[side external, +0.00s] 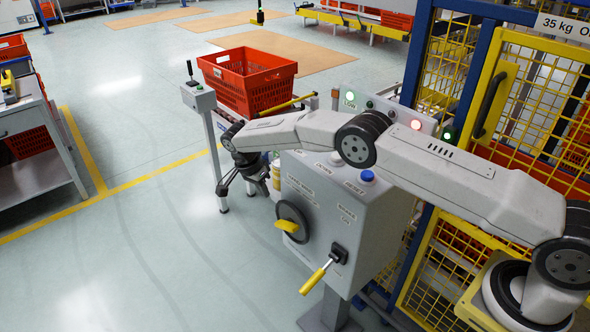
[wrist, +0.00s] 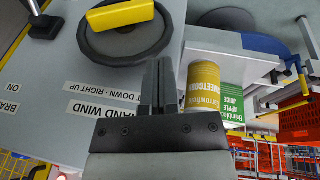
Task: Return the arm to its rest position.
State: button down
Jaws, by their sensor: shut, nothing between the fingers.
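My gripper (wrist: 158,65) shows in the wrist view with its two dark fingers together and nothing between them. In the side external view my gripper (side external: 246,168) hangs at the left end of my outstretched arm, beside the grey control box (side external: 318,207) and in front of the red tote's stand. Its fingertips are hard to make out there. In the wrist view the fingers point toward the box face, between the handwheel (wrist: 93,47) and a yellow sweetcorn can (wrist: 203,85).
A green juice can (wrist: 230,102) stands beside the yellow one. A red tote (side external: 248,82) sits behind my gripper. The box carries a yellow-handled lever (side external: 316,277). A yellow mesh fence (side external: 443,68) stands at the right. Open floor (side external: 130,250) lies at the left.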

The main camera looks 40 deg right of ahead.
jog(key=s+d+r+n+t+y, duration=0.2)
jog(key=s+d+r+n+t, duration=0.2)
jog(key=s+r+n, duration=0.7)
jog(key=s+d+r+n, duration=0.1)
jog(key=s+n, duration=0.1)
jog(key=s, duration=0.8)
jog(key=s+d+r+n+y, duration=0.1)
jog(key=s+d+n, duration=0.1)
jog(key=s, duration=0.8)
jog(key=shift+s+n+t, duration=0.3)
jog(key=shift+s+n, duration=0.1)
jog(key=shift+n, duration=0.2)
jog(key=shift+d, duration=0.1)
